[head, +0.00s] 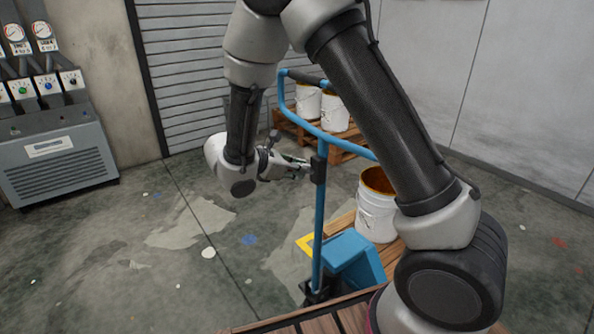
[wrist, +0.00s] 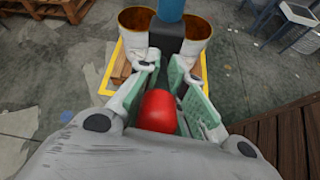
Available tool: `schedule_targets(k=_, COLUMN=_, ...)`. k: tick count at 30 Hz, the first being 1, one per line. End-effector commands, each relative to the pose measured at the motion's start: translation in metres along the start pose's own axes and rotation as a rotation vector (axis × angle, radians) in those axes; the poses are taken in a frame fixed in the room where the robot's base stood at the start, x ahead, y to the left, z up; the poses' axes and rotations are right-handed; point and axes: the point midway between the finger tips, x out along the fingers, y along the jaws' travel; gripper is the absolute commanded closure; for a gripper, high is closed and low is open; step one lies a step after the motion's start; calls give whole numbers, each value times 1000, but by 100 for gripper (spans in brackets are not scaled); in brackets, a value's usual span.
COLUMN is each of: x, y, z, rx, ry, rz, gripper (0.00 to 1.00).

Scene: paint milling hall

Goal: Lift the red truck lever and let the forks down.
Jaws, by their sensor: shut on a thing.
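The blue pallet truck (head: 355,262) stands in the middle right of the head view, with its upright handle column (head: 319,225) topped by a blue loop. A black bracket (head: 318,171) sits on the column. My gripper (head: 303,169) reaches this bracket from the left. In the wrist view, the rounded red lever (wrist: 158,110) lies between the green pads of my gripper (wrist: 167,72), which is shut on it. The red lever is hidden in the head view. The black bracket (wrist: 167,38) also shows ahead of the fingertips. I cannot make out the forks.
An open white bucket (head: 376,212) stands on wooden boards behind the truck. White buckets (head: 335,112) stand on a pallet (head: 345,150) at the back. A grey machine with gauges (head: 60,165) is at the left. The floor between is clear. Wooden slats (head: 310,318) show at the front.

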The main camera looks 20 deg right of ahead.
Motion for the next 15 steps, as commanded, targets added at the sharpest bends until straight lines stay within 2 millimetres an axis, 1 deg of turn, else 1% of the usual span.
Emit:
schedule_targets(k=6, x=0, y=-1, z=0, rx=2, ry=1, rz=-3, gripper=100)
schedule_targets(k=7, x=0, y=-1, z=0, rx=3, ry=1, rz=-3, gripper=86)
schedule_targets(k=10, x=0, y=-1, z=0, rx=2, ry=0, rz=-3, gripper=68)
schedule_targets(k=11, x=0, y=-1, z=0, rx=2, ry=0, rz=-4, gripper=65)
schedule_targets(k=15, x=0, y=-1, z=0, rx=2, ry=-1, rz=-3, gripper=65)
